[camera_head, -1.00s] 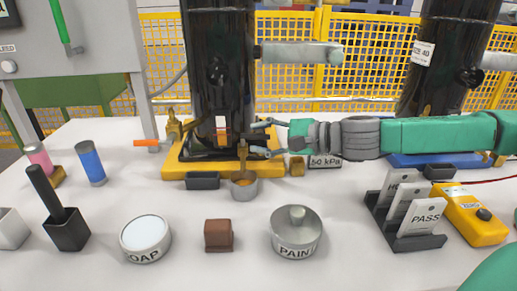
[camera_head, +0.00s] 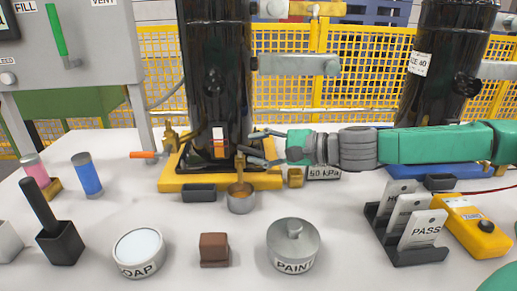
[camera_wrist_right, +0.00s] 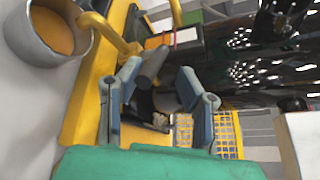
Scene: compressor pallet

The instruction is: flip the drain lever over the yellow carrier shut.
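The yellow carrier (camera_head: 218,183) sits under the left black cylinder (camera_head: 216,80). A brass drain fitting (camera_head: 240,168) stands at its front right corner, above a small grey cup (camera_head: 240,203) holding something amber. A dark grey lever grip (camera_wrist_right: 152,64) shows by the fitting in the right wrist view. My right gripper (camera_head: 256,147) reaches in from the right, just beside the fitting. In the right wrist view its fingers (camera_wrist_right: 157,68) are spread, with the grip between or just beyond the tips, nearer the left one. I cannot tell whether they touch. My left gripper is out of view.
A brass block (camera_head: 296,178) and a 50 kPa plate (camera_head: 323,173) lie beneath my right arm. A paint tin (camera_head: 293,247), brown block (camera_head: 214,250) and soap tin (camera_head: 139,252) stand in front. An orange-handled valve (camera_head: 143,155) is left of the carrier. Card rack (camera_head: 420,255) is at right.

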